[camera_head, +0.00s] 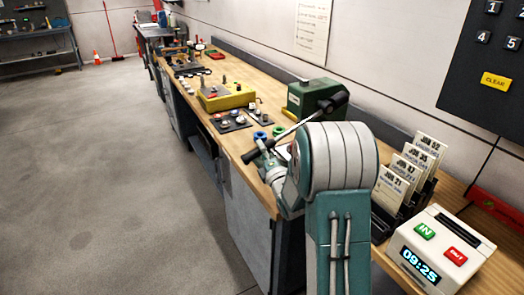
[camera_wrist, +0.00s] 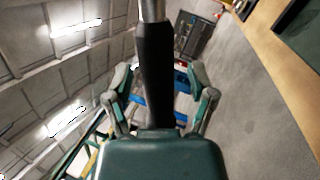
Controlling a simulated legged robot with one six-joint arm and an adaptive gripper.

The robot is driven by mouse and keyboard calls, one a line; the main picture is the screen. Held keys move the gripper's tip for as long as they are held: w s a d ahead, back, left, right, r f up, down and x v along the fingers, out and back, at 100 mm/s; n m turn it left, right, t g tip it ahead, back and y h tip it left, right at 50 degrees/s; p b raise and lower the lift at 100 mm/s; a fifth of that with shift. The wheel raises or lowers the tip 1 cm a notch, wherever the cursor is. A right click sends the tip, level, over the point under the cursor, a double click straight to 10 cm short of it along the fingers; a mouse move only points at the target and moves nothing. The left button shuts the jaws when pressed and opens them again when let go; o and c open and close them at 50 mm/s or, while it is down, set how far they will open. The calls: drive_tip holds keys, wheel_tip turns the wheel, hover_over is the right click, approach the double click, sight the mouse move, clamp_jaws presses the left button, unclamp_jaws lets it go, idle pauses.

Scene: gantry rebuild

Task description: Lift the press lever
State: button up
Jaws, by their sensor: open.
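The press lever (camera_head: 293,129) is a metal bar with black grips, running from upper right to lower left over the bench in the head view. Its upper grip is beside the green press (camera_head: 309,96). In the wrist view, a black lever grip (camera_wrist: 155,75) with a metal rod runs between the two fingers of my gripper (camera_wrist: 158,70). The fingers are open, with gaps visible on both sides of the grip. In the head view my gripper (camera_head: 266,165) is at the lever's lower grip, and my arm hides part of the press and the bench.
A yellow box (camera_head: 226,96) and trays of small parts stand farther along the wooden bench. A card rack (camera_head: 405,180) and a time clock (camera_head: 436,250) are at the right. The floor (camera_head: 110,170) left of the bench is clear.

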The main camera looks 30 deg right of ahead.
clamp_jaws()
drive_tip(key=shift+r, duration=0.1)
